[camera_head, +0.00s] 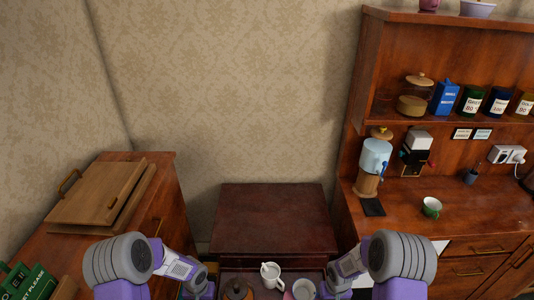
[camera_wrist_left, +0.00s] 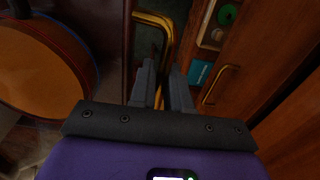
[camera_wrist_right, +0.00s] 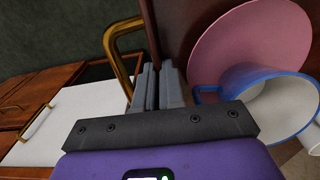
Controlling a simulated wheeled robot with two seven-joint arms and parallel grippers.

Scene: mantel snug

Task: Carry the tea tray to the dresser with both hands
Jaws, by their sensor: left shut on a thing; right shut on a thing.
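The tea tray (camera_head: 247,271) shows at the bottom edge of the head view, dark red-brown, its near part cut off. In the left wrist view my left gripper (camera_wrist_left: 164,72) is shut on a brass tray handle (camera_wrist_left: 152,18). The dresser (camera_head: 440,209), wooden with shelves and drawers, stands at the right.
A dark red low cabinet (camera_head: 272,210) with a bare top stands straight ahead against the wall. A wooden cabinet (camera_head: 165,205) with a lidded box (camera_head: 100,195) is at the left.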

